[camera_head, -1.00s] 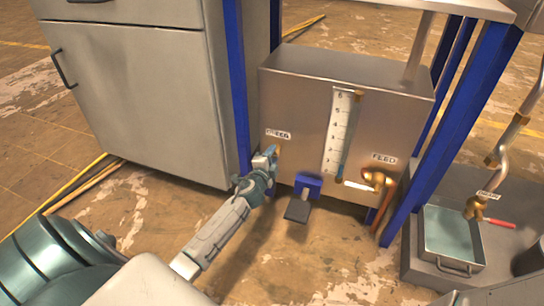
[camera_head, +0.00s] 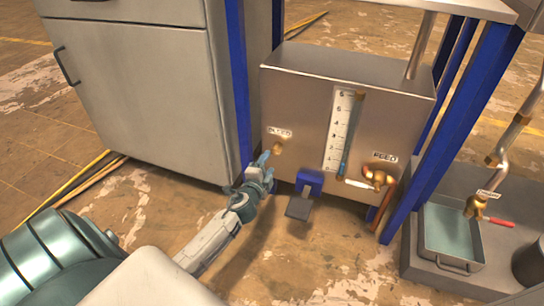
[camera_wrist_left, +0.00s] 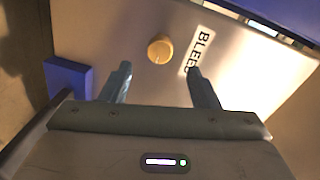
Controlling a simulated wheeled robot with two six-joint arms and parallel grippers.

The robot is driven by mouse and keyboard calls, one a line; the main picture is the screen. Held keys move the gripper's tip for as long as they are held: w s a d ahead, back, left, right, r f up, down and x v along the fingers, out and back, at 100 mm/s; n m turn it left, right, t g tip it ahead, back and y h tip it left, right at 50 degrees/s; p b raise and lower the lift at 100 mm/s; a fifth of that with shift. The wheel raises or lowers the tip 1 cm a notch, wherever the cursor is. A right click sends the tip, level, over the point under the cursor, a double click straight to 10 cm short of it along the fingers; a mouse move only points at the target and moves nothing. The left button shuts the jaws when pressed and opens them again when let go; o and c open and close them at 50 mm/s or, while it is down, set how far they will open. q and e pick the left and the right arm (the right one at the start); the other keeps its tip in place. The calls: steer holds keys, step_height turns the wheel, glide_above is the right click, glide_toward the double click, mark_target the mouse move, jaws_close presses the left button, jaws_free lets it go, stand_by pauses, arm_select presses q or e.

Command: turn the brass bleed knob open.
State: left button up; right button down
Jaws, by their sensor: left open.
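The brass bleed knob (camera_head: 278,147) sits on the front of a steel tank (camera_head: 310,130), just under a BLEED label (camera_head: 279,132). It also shows in the left wrist view as a round brass knob (camera_wrist_left: 160,48). My left gripper (camera_head: 264,160) is just below and left of the knob in the head view. In the left wrist view its two fingers (camera_wrist_left: 160,88) are open and apart with nothing between them. The knob lies beyond the fingertips, roughly centred between them, and they do not appear to touch it. My right gripper is not in view.
A blue bracket with a dark pedal (camera_head: 301,204) is right of my left gripper. A FEED valve (camera_head: 375,179) and a level gauge (camera_head: 340,130) are on the tank. Blue posts (camera_head: 238,90) flank it. A grey cabinet (camera_head: 130,90) stands left.

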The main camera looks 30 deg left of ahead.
arm_select(q)
steer(key=shift+v, duration=2.2)
